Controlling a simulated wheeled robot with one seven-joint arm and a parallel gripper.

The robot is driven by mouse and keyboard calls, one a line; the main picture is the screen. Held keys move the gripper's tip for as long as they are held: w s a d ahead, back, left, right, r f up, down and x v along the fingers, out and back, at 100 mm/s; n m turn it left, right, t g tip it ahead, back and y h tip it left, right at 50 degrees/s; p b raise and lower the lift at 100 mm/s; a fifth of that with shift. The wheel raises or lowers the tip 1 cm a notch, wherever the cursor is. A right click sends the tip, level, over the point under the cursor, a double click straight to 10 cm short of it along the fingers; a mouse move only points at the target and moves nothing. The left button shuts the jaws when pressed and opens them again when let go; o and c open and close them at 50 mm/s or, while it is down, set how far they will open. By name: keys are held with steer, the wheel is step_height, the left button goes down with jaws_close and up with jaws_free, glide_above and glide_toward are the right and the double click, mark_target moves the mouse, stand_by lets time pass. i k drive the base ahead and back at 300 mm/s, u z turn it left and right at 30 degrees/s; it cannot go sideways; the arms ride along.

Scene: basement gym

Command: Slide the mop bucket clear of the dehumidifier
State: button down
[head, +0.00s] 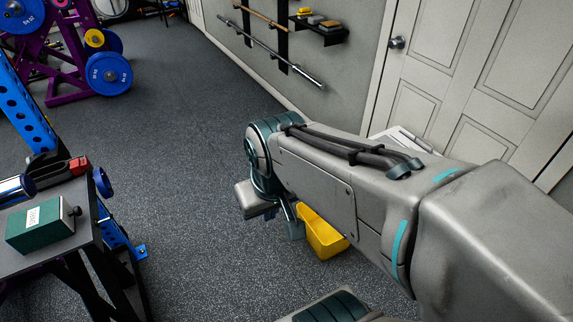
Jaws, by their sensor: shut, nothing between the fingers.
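The yellow mop bucket (318,236) stands on the dark floor, partly hidden behind my forearm. A white top with a dark slot, apparently the dehumidifier (392,134), shows just above my arm by the white door; the rest of it is hidden. My gripper (294,228) points down beside the left side of the bucket and is shut, with nothing held. Whether it touches the bucket cannot be told. The gap between bucket and dehumidifier is hidden by my arm.
Open speckled floor (185,150) lies left of the bucket. A dark bench (85,215) bearing a green box (42,226) stands at the left. Weight racks with blue plates (108,74) are at the far left. Bars (270,50) hang on the wall beside the door (480,80).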

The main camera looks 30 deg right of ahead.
mark_target(326, 242)
steer(key=i, duration=1.05)
steer(key=z, duration=1.65)
steer(key=i, duration=0.5)
